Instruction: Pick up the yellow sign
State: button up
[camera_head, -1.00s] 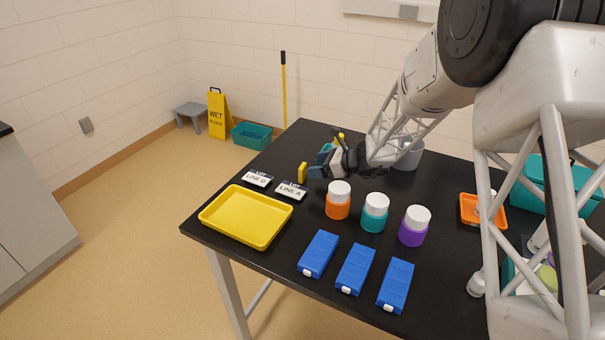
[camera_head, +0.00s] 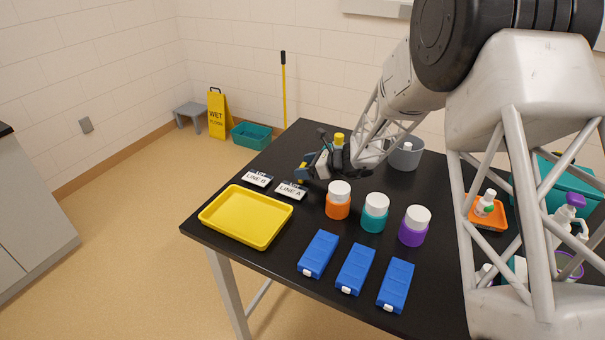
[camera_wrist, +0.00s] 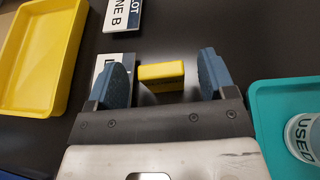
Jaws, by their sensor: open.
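A yellow wet floor sign (camera_head: 219,115) stands on the floor by the back wall, far from my gripper. My gripper (camera_head: 308,170) is low over the far left of the black table. In the wrist view my gripper (camera_wrist: 163,75) is open, with a small plain yellow block (camera_wrist: 162,72) between its blue fingertips, gaps showing on both sides. In the head view my gripper mostly hides this block. Two white placards lie nearby, LINE A (camera_head: 291,191) and LINE B (camera_head: 257,179). LINE A is partly behind the left finger in the wrist view.
A yellow tray (camera_head: 246,217) lies at the table's front left. Orange (camera_head: 338,206), teal (camera_head: 373,218) and purple (camera_head: 412,232) jars stand right of my gripper, with blue boxes (camera_head: 355,270) in front. In the wrist view a teal tray (camera_wrist: 262,95) is close at right.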

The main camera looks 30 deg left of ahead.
aim_at(305, 166)
jog(key=shift+x, duration=1.5)
jog(key=shift+c, duration=0.4)
jog(key=c, duration=0.9)
jog(key=shift+r, duration=5.05)
